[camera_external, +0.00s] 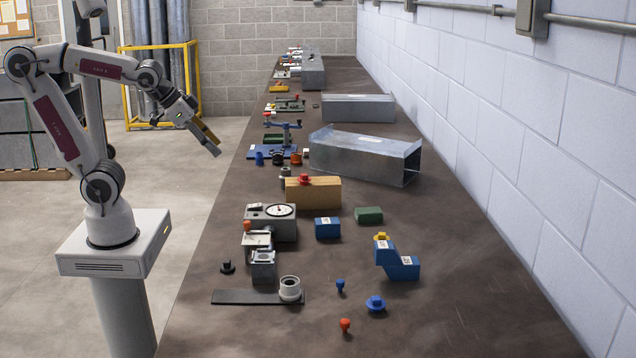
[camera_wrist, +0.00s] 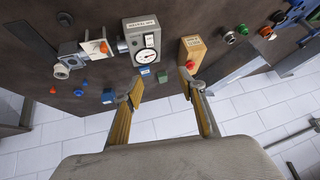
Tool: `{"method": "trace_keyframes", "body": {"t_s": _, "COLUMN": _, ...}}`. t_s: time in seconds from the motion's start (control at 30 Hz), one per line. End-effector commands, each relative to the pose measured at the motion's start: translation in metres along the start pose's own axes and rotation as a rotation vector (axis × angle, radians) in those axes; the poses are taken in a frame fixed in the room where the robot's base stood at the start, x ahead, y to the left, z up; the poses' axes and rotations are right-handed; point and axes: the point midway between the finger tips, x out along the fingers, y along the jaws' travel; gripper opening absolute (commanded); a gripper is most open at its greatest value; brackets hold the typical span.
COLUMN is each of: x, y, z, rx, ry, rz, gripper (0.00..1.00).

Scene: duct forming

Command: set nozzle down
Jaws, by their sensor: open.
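My gripper (camera_external: 208,140) is raised beside the table's left edge in the external view. In the wrist view my gripper (camera_wrist: 160,84) has its two yellow-lined fingers spread apart, with nothing held between them. I cannot tell for certain which part is the nozzle. A light grey, round, hollow piece (camera_external: 290,289) that could be it stands upright on a dark flat strip (camera_external: 240,297) near the table's front. It is well away from my gripper. A similar pale round piece (camera_wrist: 61,71) shows at the left of the wrist view.
The dark table (camera_external: 460,270) holds a dial gauge box (camera_external: 271,224), a wooden block with a red knob (camera_external: 313,193), blue blocks (camera_external: 397,262) and small coloured knobs. Long metal ducts (camera_external: 365,153) lie farther back. The table's right front is clear beside the wall.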

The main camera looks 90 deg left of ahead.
Motion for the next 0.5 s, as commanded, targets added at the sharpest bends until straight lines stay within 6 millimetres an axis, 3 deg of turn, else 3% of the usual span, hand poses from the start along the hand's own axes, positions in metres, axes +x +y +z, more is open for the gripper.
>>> {"method": "trace_keyframes", "body": {"t_s": 0.1, "x": -0.018, "y": 0.028, "z": 0.030, "rx": 0.027, "ry": -0.039, "rz": 0.072, "gripper": 0.40}}
{"method": "trace_keyframes", "body": {"t_s": 0.3, "x": -0.039, "y": 0.060, "z": 0.075, "rx": 0.068, "ry": -0.103, "rz": 0.173, "gripper": 0.40}}
{"method": "trace_keyframes", "body": {"t_s": 0.5, "x": -0.048, "y": 0.073, "z": 0.095, "rx": 0.089, "ry": -0.134, "rz": 0.219, "gripper": 0.40}}
